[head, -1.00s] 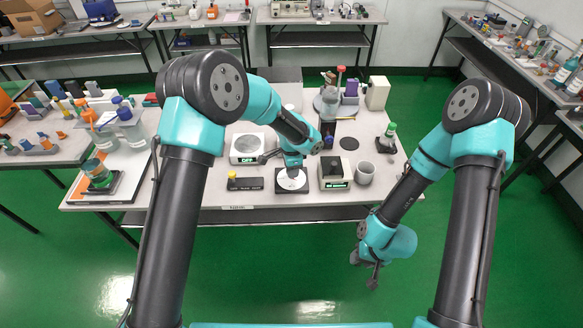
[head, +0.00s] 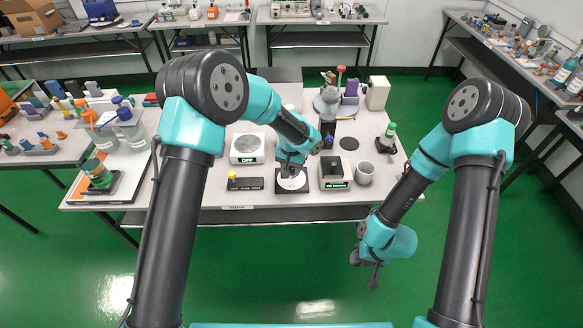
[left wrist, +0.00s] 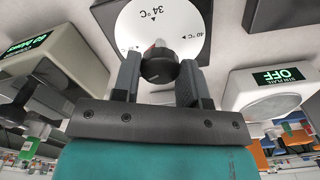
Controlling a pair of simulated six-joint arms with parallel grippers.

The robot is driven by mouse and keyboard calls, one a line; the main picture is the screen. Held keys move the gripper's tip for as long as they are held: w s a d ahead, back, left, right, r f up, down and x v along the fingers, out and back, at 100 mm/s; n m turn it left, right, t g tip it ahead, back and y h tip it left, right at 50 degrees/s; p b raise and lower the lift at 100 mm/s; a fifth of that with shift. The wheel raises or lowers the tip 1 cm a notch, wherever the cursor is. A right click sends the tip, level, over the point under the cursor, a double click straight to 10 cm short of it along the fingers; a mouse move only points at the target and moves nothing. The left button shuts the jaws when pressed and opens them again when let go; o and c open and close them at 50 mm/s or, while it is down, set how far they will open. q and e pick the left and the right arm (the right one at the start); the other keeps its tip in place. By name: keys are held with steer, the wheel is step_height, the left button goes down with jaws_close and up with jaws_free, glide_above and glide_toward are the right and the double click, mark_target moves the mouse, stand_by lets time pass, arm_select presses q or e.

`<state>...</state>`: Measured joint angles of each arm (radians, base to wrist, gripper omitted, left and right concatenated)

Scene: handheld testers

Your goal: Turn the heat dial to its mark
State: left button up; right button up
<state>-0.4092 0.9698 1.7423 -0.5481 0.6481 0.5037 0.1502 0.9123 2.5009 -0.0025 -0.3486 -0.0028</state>
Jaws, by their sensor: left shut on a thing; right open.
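The heat dial has a white round face (head: 294,184) on a dark square base, on the table in the head view. In the left wrist view the white face (left wrist: 133,22) shows printed temperatures, including 34 °C, and small black marks. Its black knob (left wrist: 159,66) has a red pointer at the top edge. My left gripper (left wrist: 158,72) is shut on the knob, a finger on each side. In the head view the left gripper (head: 290,172) stands over the dial and hides the knob. My right gripper (head: 372,278) is open and empty, out over the floor in front of the table.
A white tester (head: 248,149) reading OFF stands left of the dial. Another tester (head: 335,174) with a lit green display and a grey mug (head: 365,174) stand to its right. A black strip with a yellow knob (head: 245,184) lies front left.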

mark_target(292, 169)
arm_select(q)
steer(key=n, duration=1.3)
steer(key=shift+n, duration=0.4)
steer(key=o, duration=0.9)
step_height(292, 169, up, 18)
steer(key=shift+f, duration=0.25)
stand_by(0.5)
